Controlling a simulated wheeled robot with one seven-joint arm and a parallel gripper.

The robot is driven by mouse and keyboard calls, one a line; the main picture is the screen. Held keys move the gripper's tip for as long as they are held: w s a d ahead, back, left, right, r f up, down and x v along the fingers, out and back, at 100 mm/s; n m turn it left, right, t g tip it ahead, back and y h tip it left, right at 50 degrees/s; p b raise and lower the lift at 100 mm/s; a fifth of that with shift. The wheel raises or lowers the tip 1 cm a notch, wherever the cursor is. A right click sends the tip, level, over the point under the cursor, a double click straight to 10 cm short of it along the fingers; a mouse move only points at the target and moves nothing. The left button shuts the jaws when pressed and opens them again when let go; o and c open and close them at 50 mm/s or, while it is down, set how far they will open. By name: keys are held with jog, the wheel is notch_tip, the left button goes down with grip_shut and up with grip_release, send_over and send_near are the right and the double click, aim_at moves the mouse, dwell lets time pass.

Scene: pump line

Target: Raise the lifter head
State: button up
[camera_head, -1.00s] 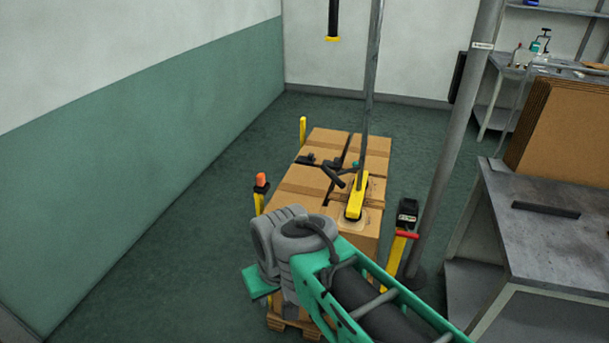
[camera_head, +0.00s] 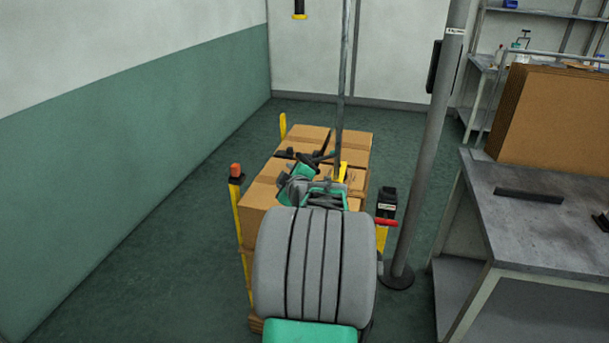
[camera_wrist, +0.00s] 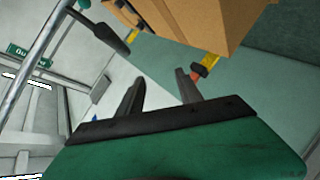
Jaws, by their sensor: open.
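The lifter head (camera_head: 343,171) is a yellow piece on the stacked cardboard boxes (camera_head: 304,133), under a long grey upright tube (camera_head: 343,75). My arm hides much of it in the head view. In the wrist view the grey tube (camera_wrist: 37,62) slants at the left, with a dark handle bar (camera_wrist: 98,36) that has a teal end. My gripper (camera_wrist: 157,78) is open, with nothing between its two dark fingers. The handle bar lies up and left of the fingers, apart from them in the picture. In the head view my green hand is over the boxes, close beside the lifter head.
Yellow posts stand around the boxes, one with an orange top (camera_head: 235,170) and one with a black box (camera_head: 387,200) and red handle. A grey pole (camera_head: 425,150) and a metal table (camera_head: 540,225) are at the right. The floor at left is clear.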

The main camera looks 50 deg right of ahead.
aim_at(308, 165)
jog(key=s+d+h, duration=0.2)
jog(key=s+d, duration=0.2)
jog(key=d, duration=0.2)
jog(key=x, duration=0.7)
jog(key=shift+w+d+r+p, duration=0.25)
jog(key=shift+w+d+p, duration=0.05)
jog(key=shift+d+p, duration=0.1)
jog(key=c, duration=0.9)
jog(key=shift+f, duration=0.1)
grip_shut()
